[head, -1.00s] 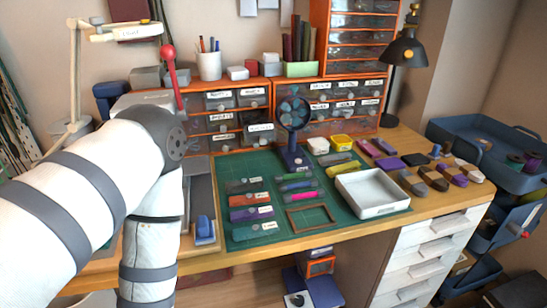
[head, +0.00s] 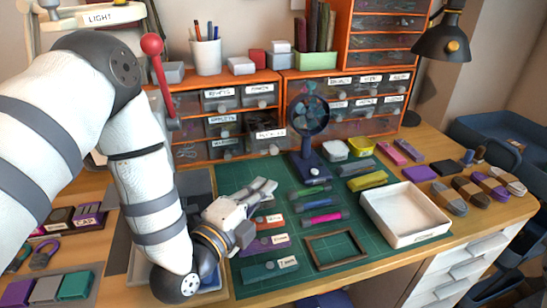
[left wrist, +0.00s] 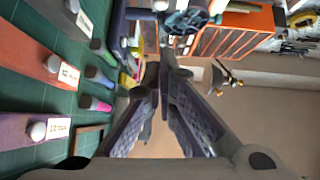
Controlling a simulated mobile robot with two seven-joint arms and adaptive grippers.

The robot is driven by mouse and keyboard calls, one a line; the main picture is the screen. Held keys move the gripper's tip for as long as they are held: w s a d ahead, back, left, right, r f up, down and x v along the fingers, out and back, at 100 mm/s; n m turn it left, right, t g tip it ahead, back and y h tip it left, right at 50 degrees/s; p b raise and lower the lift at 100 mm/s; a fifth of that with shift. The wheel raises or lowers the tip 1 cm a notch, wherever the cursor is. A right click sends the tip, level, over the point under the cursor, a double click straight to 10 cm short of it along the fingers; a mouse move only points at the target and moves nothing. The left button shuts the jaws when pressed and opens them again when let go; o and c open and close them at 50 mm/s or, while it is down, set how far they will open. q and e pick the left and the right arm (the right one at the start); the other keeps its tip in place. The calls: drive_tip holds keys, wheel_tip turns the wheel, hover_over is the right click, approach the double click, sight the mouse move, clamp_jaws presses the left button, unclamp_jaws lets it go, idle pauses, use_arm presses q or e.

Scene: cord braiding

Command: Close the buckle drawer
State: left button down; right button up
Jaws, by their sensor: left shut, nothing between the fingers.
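The left orange cabinet (head: 233,79) stands at the back of the desk with several small labelled drawers. One drawer (head: 268,144) at its lower right seems to stick out past its neighbours; its label is too small to read surely, so I cannot confirm it is the buckle drawer. My left gripper (head: 270,186) is low over the green mat, in front of that cabinet and apart from it. Its fingers are together and empty, and they also show in the left wrist view (left wrist: 167,62). My right gripper is not in view.
A blue fan (head: 307,125) stands on the mat (head: 377,224), close to the right of the protruding drawer. Several labelled cord bundles lie by my gripper. A white tray (head: 402,238) and a wooden frame (head: 336,267) are to the right. A red-knobbed lever (head: 152,46) rises at left.

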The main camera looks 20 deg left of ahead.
sight(263, 135)
use_arm(q)
drive_tip(key=a+b+x, duration=0.1)
drive_tip(key=a+x, duration=0.1)
drive_tip(key=x, duration=0.8)
drive_tip(key=shift+w+a, duration=0.4)
drive_tip(key=shift+w, duration=0.15)
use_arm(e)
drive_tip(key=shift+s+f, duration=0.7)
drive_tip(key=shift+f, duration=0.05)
use_arm(q)
drive_tip(key=shift+f, duration=0.15)
drive_tip(key=w+a, duration=0.2)
drive_tip(key=w, duration=0.1)
drive_tip(key=w+a+b, duration=0.1)
drive_tip(key=w+a, duration=0.1)
drive_tip(key=w, duration=0.1)
drive_tip(key=w+a+b, duration=0.1)
drive_tip(key=w+a, duration=0.1)
drive_tip(key=w, duration=0.1)
drive_tip(key=shift+w+a+f, duration=0.25)
drive_tip(key=shift+w+f, duration=0.05)
drive_tip(key=shift+w+a+r+b, duration=0.15)
drive_tip(key=shift+w+b, duration=0.05)
drive_tip(key=shift+b, duration=0.1)
drive_tip(key=shift+r, duration=0.25)
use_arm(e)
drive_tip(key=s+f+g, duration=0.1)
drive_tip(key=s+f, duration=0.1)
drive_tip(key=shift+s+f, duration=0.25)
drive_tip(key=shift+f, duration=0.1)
